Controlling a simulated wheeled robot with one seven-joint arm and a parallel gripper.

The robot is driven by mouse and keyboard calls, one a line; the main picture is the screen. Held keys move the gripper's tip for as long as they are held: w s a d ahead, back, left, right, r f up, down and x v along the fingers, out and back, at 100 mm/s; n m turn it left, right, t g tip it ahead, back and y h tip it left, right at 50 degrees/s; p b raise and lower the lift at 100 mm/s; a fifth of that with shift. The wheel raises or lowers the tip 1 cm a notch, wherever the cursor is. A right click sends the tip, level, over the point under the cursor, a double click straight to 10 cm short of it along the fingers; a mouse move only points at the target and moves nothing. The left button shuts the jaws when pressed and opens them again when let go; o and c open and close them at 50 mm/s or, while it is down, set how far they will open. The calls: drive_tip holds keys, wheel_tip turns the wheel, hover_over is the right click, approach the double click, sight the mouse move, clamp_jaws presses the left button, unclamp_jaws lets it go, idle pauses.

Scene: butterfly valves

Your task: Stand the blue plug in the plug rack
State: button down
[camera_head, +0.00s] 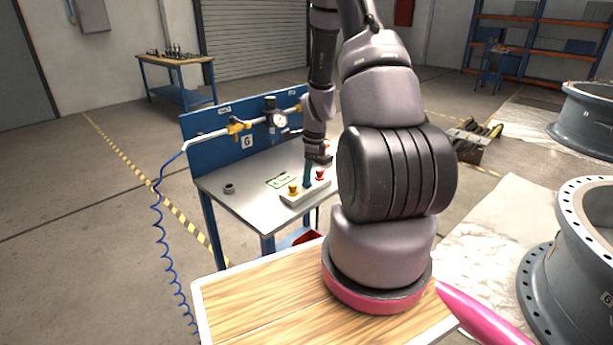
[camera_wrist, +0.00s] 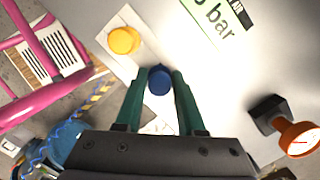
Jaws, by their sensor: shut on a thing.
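The blue plug (camera_wrist: 159,80) is between my two green fingertips in the wrist view; my gripper (camera_wrist: 160,84) is shut on it. The plug rack (camera_head: 306,193) is a pale block on the steel bench. A yellow plug (camera_head: 293,188) stands at its left end, and it also shows in the wrist view (camera_wrist: 124,40).
The bench (camera_head: 240,190) has a blue back panel with a pipe, yellow valve and gauge (camera_head: 279,119). A green label (camera_head: 280,180) lies behind the rack. A small dark ring (camera_head: 229,188) sits at left on clear steel. An orange-rimmed dial (camera_wrist: 298,138) is at right in the wrist view.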

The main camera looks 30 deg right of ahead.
drive_tip(key=shift+f, duration=0.2)
unclamp_jaws()
idle(0.4)
drive_tip(key=shift+r, duration=0.1)
drive_tip(key=shift+r, duration=3.7)
